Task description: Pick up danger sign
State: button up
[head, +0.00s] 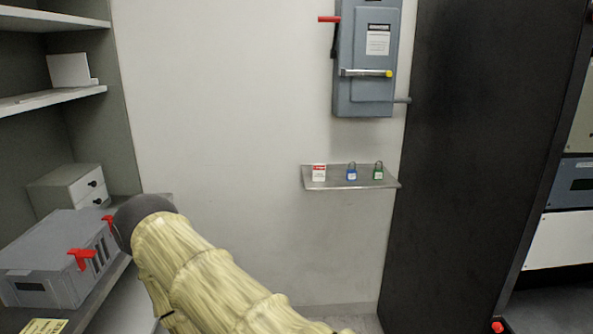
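A small red-and-white sign (319,172), likely the danger sign, stands at the left end of a small metal wall shelf (350,186). Its print is too small to read. A blue padlock (351,173) and a green padlock (378,172) stand to its right on the same shelf. My arm, in a pale yellow cover, reaches from the bottom middle to the left, with its dark end in front of the left counter. My gripper's fingers do not show. The arm is well to the left of and below the sign, not touching it.
A grey electrical box (367,58) with a red lever (329,19) hangs above the shelf. A tall black cabinet (480,150) stands close on the right. A grey device (58,262) with red handles sits on the left counter. The wall between is bare.

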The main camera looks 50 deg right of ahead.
aim_at(319, 169)
jog(key=z, duration=0.3)
jog(key=i, duration=0.7)
jog(key=z, duration=0.6)
